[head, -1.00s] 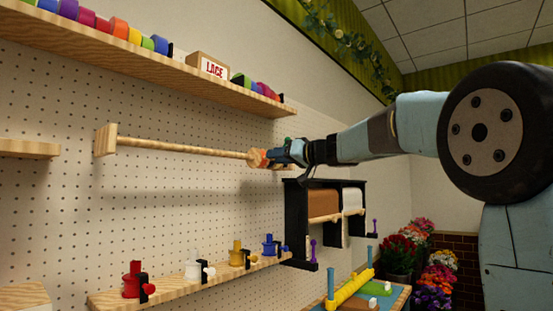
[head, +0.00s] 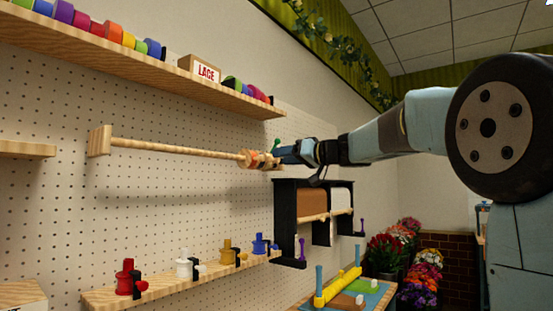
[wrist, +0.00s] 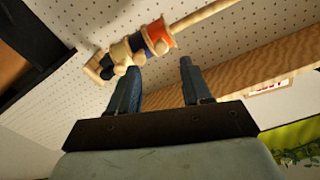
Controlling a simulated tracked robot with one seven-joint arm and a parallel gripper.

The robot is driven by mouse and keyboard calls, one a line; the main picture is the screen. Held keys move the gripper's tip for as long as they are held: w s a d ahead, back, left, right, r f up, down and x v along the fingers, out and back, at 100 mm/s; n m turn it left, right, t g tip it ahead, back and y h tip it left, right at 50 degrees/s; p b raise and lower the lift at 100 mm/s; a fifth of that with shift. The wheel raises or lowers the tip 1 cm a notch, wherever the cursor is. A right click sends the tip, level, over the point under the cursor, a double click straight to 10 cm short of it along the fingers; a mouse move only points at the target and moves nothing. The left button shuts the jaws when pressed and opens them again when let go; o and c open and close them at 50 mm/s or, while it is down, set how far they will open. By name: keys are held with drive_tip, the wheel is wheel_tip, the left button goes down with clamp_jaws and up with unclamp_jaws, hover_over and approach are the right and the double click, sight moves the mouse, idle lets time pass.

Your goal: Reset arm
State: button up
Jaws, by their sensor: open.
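My gripper (head: 284,154) is at the right end of a wooden rod (head: 180,149) on the pegboard. In the wrist view my gripper (wrist: 160,75) has its two fingers wide apart with nothing held between them. Several ribbon spools (head: 260,159) sit on the rod's right end, just beyond my fingertips. In the wrist view an orange spool (wrist: 160,35), a dark blue one and cream ones show there. I cannot tell whether a finger touches a spool. My arm reaches in from the right.
A shelf (head: 130,75) with coloured rolls and a LACE box (head: 206,73) runs above the rod. Below are a black paper holder (head: 286,215) and a lower shelf (head: 150,290) with coloured spools. A worktable (head: 385,297) and flowers (head: 385,252) stand at lower right.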

drive_tip(key=shift+s+d, duration=0.35)
drive_tip(key=shift+d, duration=0.1)
drive_tip(key=shift+a, duration=0.1)
drive_tip(key=s+d+m+t+h, duration=0.5)
drive_tip(key=d+t+h, duration=0.25)
drive_tip(key=d, duration=0.25)
drive_tip(key=s+d+f+m+g+h, duration=0.35)
drive_tip(key=s+d+f+h, duration=0.3)
drive_tip(key=f, duration=0.25)
drive_tip(key=s+a+f+n+g, duration=0.2)
drive_tip(key=s+f+g, duration=0.8)
drive_tip(key=s+f, duration=1.5)
wheel_tip(320, 180, down, 3)
drive_tip(key=shift+s+a+r, duration=0.1)
drive_tip(key=shift+s+a, duration=0.1)
drive_tip(key=shift+s, duration=0.2)
